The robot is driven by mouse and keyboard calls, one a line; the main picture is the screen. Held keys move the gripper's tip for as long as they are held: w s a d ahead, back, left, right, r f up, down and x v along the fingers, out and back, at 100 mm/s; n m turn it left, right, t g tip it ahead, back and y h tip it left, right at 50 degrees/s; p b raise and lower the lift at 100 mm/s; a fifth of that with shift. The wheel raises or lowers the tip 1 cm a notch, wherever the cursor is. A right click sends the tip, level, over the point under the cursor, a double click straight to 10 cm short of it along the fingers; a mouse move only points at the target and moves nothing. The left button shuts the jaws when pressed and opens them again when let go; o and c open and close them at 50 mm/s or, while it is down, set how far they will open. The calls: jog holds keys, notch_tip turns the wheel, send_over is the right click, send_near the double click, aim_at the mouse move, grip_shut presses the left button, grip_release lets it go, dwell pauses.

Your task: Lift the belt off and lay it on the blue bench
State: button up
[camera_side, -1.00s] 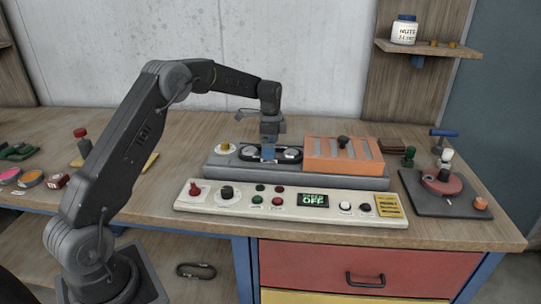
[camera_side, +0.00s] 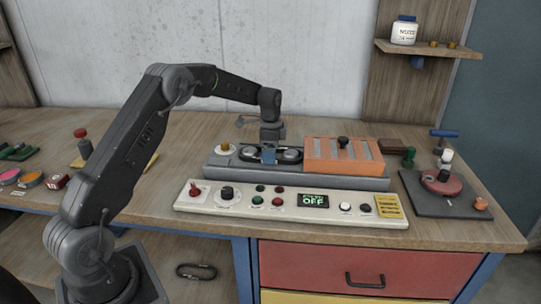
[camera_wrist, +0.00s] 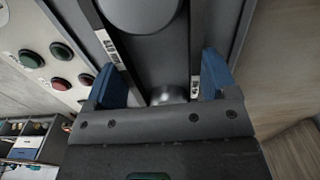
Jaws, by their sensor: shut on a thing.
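The black belt (camera_wrist: 111,46) runs as two strands with white printed labels in the wrist view. It loops around the two grey pulleys (camera_wrist: 142,10) on the drive base; in the side view the right pulley (camera_side: 288,155) shows too. My gripper (camera_side: 268,156) points down between the pulleys. Its blue fingers (camera_wrist: 164,82) stand at the outer sides of the two strands and are shut on the belt. Whether the belt is clear of the pulleys cannot be told. The blue bench (camera_side: 244,262) has a wooden top and blue frame.
An orange guard (camera_side: 343,154) stands right of the pulleys. A control panel (camera_side: 290,203) in front reads OFF. A black fixture (camera_side: 447,203) stands at the right. A dark loop (camera_side: 196,271) lies on the lower shelf. Bench top left of the panel is partly clear.

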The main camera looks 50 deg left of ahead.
jog(key=shift+r, duration=0.1)
jog(key=shift+r, duration=0.55)
notch_tip(320, 180, up, 3)
jog(key=shift+f, duration=0.2)
jog(key=s+a+r, duration=0.7)
jog(key=s, duration=0.1)
jog(key=n, duration=0.9)
send_over(183, 165)
notch_tip(183, 165, down, 12)
jog(key=shift+a+r, duration=0.1)
jog(key=shift+r, duration=0.15)
jog(key=shift+f, duration=2.05)
jog(key=shift+f, duration=0.15)
